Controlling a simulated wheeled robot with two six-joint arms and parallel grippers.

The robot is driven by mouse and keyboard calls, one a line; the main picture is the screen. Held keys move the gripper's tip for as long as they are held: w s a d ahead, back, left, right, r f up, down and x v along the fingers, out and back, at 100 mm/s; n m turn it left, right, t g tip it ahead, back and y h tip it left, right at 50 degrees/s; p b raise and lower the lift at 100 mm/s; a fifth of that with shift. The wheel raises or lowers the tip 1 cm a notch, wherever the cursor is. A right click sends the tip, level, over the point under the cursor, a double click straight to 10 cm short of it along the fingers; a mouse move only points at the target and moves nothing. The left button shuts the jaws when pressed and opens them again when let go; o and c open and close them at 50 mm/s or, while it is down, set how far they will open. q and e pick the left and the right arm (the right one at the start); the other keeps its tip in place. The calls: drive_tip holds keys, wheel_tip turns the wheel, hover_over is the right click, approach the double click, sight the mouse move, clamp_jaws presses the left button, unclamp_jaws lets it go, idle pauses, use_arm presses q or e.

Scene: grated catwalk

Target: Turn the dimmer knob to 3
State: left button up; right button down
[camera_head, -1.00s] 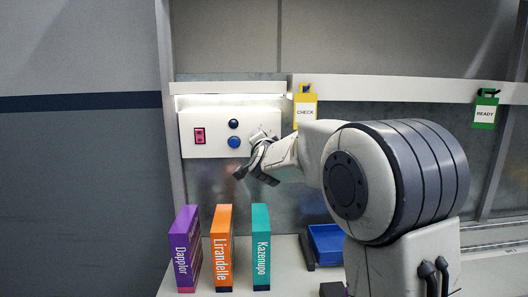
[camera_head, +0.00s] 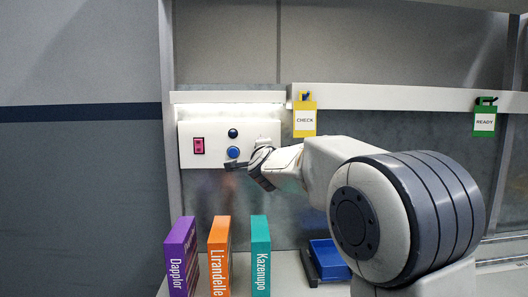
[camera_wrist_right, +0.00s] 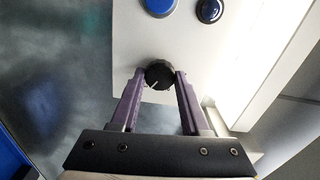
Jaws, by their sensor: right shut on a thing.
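The dimmer knob (camera_wrist_right: 159,74) is black and round with a white pointer line that points down-left in the right wrist view. It sits on the white control panel (camera_head: 205,128), which also shows in the right wrist view (camera_wrist_right: 135,38). My right gripper (camera_wrist_right: 159,78) is shut on the knob, one purple finger on each side of it. In the head view my right gripper (camera_head: 250,168) is at the panel's lower right and hides the knob. I can make out no numbers around the knob. My left gripper is not in view.
A blue button (camera_head: 233,152), a dark button (camera_head: 233,133) and a pink-red switch (camera_head: 198,146) are on the panel, left of my gripper. Purple (camera_head: 182,258), orange (camera_head: 219,257) and teal (camera_head: 260,257) boxes stand below. A blue tray (camera_head: 328,260) and yellow CHECK tag (camera_head: 305,118) are to the right.

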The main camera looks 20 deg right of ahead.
drive_tip(key=shift+d, duration=0.2)
drive_tip(key=shift+c, duration=2)
unclamp_jaws()
drive_tip(key=shift+a, duration=0.1)
drive_tip(key=shift+s, duration=0.15)
drive_tip(key=v, duration=1)
drive_tip(key=shift+s, duration=0.15)
